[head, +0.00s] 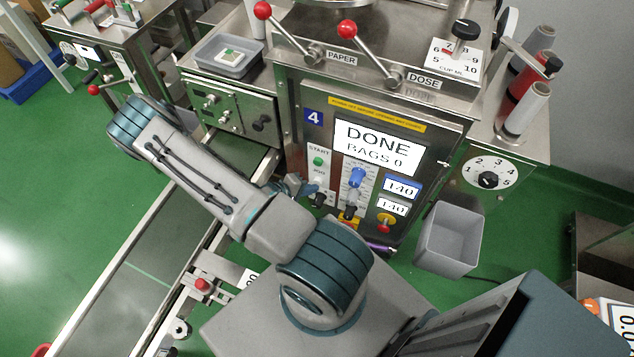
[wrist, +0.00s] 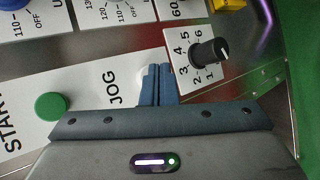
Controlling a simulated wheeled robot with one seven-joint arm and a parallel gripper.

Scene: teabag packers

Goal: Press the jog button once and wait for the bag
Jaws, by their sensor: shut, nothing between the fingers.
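The fingers are shut together and empty, pointing at the panel. They cover the spot beside the label, so the jog button is mostly hidden and I cannot tell if they touch it. In the head view my gripper (head: 308,188) is at the panel's lower left, below the green start button (head: 318,161).
A black numbered knob (wrist: 208,52) is close to the fingers, and the green button (wrist: 51,106) is farther left. A grey bin (head: 450,240) stands right of the panel. A tray (head: 228,58) holding a small packet sits on the machine. A conveyor (head: 150,260) runs at left.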

